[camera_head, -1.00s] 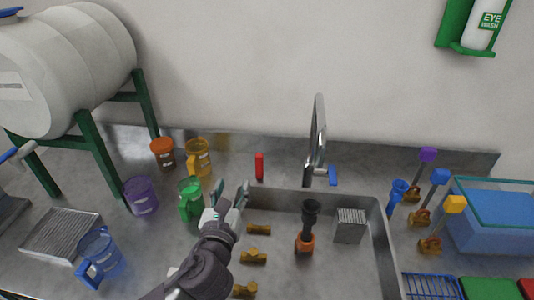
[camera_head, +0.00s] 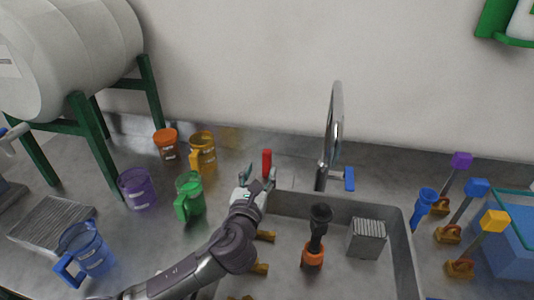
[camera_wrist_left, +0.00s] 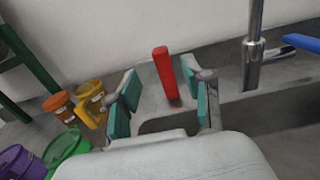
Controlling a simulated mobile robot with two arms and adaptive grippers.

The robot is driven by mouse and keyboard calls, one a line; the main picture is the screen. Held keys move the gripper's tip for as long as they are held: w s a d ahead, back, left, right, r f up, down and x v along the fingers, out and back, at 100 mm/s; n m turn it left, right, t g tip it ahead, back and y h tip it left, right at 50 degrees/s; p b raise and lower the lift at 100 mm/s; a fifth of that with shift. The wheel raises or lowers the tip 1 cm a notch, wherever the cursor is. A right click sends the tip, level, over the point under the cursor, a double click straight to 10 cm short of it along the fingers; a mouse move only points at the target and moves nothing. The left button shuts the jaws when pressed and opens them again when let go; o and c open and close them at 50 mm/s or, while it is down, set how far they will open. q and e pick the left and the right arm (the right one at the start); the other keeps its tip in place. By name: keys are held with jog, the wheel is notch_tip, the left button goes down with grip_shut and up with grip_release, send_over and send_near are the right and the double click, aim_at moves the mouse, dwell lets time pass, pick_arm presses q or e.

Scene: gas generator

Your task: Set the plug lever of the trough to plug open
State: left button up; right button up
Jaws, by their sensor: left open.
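The red lever (camera_head: 267,163) stands upright on the steel counter behind the trough (camera_head: 290,207), left of the faucet. I take it to be the plug lever. In the left wrist view the red lever (camera_wrist_left: 165,73) rises just beyond and between the fingers. My left gripper (camera_head: 258,177) is open, with its teal-padded fingers near the lever on either side; I cannot tell whether they touch it. It also shows in the left wrist view (camera_wrist_left: 160,98). My right gripper is not in view.
A faucet (camera_head: 334,130) with a blue handle (camera_head: 349,179) stands to the right. Green (camera_head: 190,195), yellow (camera_head: 203,150), purple (camera_head: 138,188), orange (camera_head: 166,143) and blue (camera_head: 87,248) vessels stand left. A black and orange tool (camera_head: 317,236) and a metal block (camera_head: 367,238) are in the trough.

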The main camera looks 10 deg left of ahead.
aim_at(266, 157)
pick_arm(q)
jog(key=w, duration=0.8)
jog(key=shift+f, duration=0.1)
jog(key=shift+c, duration=0.3)
grip_shut()
